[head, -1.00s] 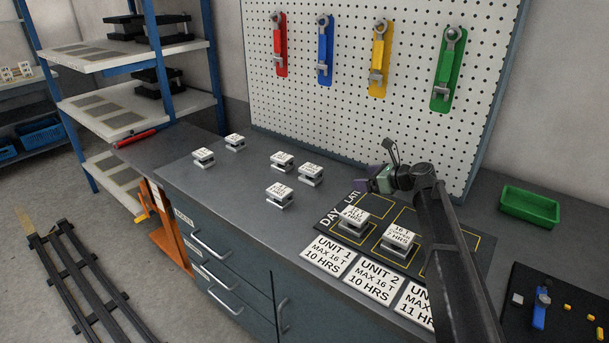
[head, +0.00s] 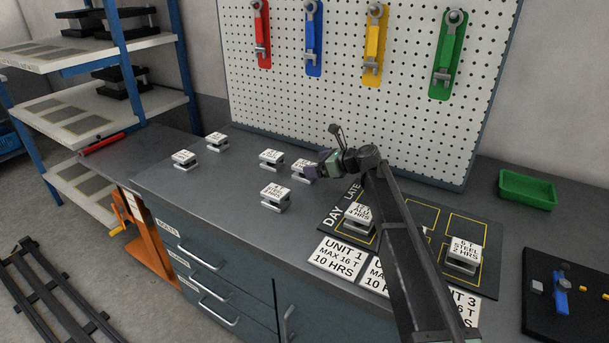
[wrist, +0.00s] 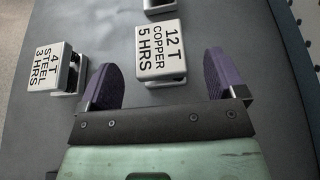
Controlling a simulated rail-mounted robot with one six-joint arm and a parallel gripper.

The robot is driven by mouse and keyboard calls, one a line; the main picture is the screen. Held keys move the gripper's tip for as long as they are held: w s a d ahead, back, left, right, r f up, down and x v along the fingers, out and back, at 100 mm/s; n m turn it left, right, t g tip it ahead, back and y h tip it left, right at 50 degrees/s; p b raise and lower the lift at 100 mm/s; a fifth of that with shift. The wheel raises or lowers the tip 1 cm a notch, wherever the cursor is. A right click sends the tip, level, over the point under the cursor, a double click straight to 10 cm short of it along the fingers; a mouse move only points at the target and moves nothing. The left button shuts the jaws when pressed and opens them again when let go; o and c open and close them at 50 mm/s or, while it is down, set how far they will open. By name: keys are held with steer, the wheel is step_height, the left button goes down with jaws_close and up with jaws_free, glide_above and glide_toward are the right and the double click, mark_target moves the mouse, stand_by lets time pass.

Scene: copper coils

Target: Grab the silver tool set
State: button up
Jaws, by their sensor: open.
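No object plainly recognisable as a silver tool set shows. Several small silver-grey blocks with white label tops stand on the bench. One, labelled 12 T COPPER 5 HRS (wrist: 160,50), lies just ahead of my gripper (wrist: 162,82), between the lines of its two purple fingers. In the head view my gripper (head: 318,165) partly covers a block (head: 303,170). The gripper is open and empty. A block labelled 4 T STEEL 3 HRS (wrist: 58,68) sits left of the left finger; a front block (head: 275,196) shows in the head view.
More blocks stand at the back left (head: 216,142). A black board (head: 335,212) holds labelled blocks, partly hidden by my arm. A pegboard (head: 290,95) carries red, blue, yellow and green tools with silver heads. A green tray (head: 527,189) is at right.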

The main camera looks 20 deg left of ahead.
steer(key=shift+a+f+b, duration=0.25)
steer(key=shift+a+b, duration=0.05)
steer(key=shift+a, duration=0.05)
steer(key=b+x, duration=0.1)
steer(key=x, duration=0.3)
steer(key=shift+a+f+b, duration=0.1)
steer(key=shift+f+b, duration=0.05)
steer(key=shift+b, duration=0.2)
steer(key=c, duration=1.3)
step_height(320, 180, up, 20)
steer(key=p, duration=2)
